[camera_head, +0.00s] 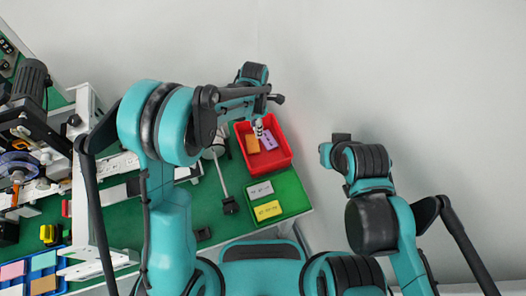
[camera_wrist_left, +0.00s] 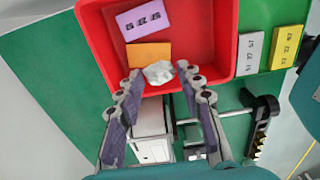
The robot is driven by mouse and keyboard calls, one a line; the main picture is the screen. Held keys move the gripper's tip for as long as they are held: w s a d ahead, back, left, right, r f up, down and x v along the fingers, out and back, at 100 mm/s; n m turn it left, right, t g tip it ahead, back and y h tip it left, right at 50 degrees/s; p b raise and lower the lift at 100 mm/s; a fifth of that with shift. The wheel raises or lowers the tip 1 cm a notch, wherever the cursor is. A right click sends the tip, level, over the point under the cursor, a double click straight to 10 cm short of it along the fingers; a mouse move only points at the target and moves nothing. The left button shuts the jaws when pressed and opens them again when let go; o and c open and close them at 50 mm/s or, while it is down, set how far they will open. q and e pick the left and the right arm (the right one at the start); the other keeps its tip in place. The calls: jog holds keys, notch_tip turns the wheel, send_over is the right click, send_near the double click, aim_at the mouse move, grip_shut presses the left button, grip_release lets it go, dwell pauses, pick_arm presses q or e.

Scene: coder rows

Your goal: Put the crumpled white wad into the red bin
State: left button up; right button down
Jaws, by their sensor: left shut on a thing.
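The crumpled white wad (camera_wrist_left: 158,72) sits between the fingertips of my left gripper (camera_wrist_left: 161,78), which is shut on it. In the wrist view the wad shows against the inside of the red bin (camera_wrist_left: 222,40), near one wall. In the head view the left gripper (camera_head: 258,127) reaches over the red bin (camera_head: 284,146) at its upper left part. The wad's height above the bin floor is hard to tell. My right arm is at the right of the head view; its gripper does not show.
In the bin lie an orange block (camera_wrist_left: 148,54) and a purple block (camera_wrist_left: 143,20). Beside it, a grey block (camera_head: 260,190) and a yellow block (camera_head: 267,210) lie on a green tray (camera_head: 290,193). Machinery (camera_head: 30,125) and a blue bin of blocks (camera_head: 42,262) stand at left.

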pick_arm(q)
jog(key=shift+f, duration=0.15)
jog(key=o, duration=0.8)
jog(key=shift+o, duration=0.2)
notch_tip(320, 180, up, 12)
dwell(0.3)
jog(key=s+a+r+m+t+b, duration=0.3)
jog(key=s+a+m+t+b, duration=0.1)
jog(key=s+a+m, duration=0.65)
jog(key=s+a+f+m+t+b, duration=0.2)
jog(key=s+a+f+m, duration=0.3)
jog(key=m, duration=0.6)
jog(key=s+a+t, duration=0.1)
jog(key=s+a, duration=0.1)
jog(key=s, duration=0.1)
jog(key=shift+s+b, duration=0.2)
jog(key=shift+b, duration=0.1)
